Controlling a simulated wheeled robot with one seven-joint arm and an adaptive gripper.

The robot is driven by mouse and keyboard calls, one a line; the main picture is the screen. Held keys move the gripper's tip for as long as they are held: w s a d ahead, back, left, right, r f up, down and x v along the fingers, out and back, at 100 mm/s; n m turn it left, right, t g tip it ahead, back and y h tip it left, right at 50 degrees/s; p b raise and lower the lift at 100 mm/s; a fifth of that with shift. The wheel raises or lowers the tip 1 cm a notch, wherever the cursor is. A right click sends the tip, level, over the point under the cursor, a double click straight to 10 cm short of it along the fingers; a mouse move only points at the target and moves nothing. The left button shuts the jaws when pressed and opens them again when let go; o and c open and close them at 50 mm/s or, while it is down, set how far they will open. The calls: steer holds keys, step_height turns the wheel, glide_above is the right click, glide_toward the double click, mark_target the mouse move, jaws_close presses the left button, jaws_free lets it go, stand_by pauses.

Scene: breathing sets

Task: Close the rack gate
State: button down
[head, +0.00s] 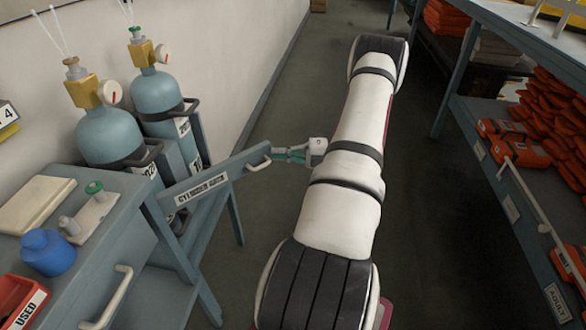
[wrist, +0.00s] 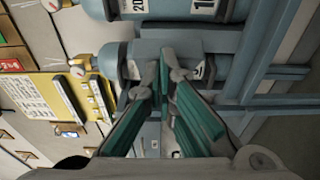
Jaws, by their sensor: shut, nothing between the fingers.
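The rack gate (head: 205,188) is a grey-blue bar labelled "CYLINDER GATE". It stands swung out at an angle from the cylinder rack (head: 172,160), its free end pointing right into the aisle. A pale handle (head: 258,163) sits near that end. My gripper (head: 278,154) is shut and empty, its tips just right of the handle; I cannot tell whether they touch. In the wrist view its teal fingers (wrist: 164,75) converge in front of the rack. Two blue cylinders, a front one (head: 108,133) and a rear one (head: 157,92), stand upright in the rack.
A grey cart (head: 100,245) at the left carries a blue jar (head: 46,252), a small valve and a red bin (head: 18,300). Shelving (head: 490,150) with orange packs lines the right. The dark floor (head: 275,110) between is clear.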

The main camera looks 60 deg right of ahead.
steer(key=shift+w+d+b, duration=0.5)
steer(key=shift+w+b, duration=0.35)
steer(key=shift+w, duration=3.65)
steer(key=shift+w+d+b, duration=0.5)
steer(key=shift+w+b, duration=0.4)
steer(key=shift+w, duration=3.6)
steer(key=shift+w+d+b, duration=0.5)
steer(key=shift+w+b, duration=0.35)
steer(key=shift+w, duration=3.65)
steer(key=v, duration=1.2)
steer(key=shift+s+d, duration=0.15)
steer(key=shift+d, duration=0.05)
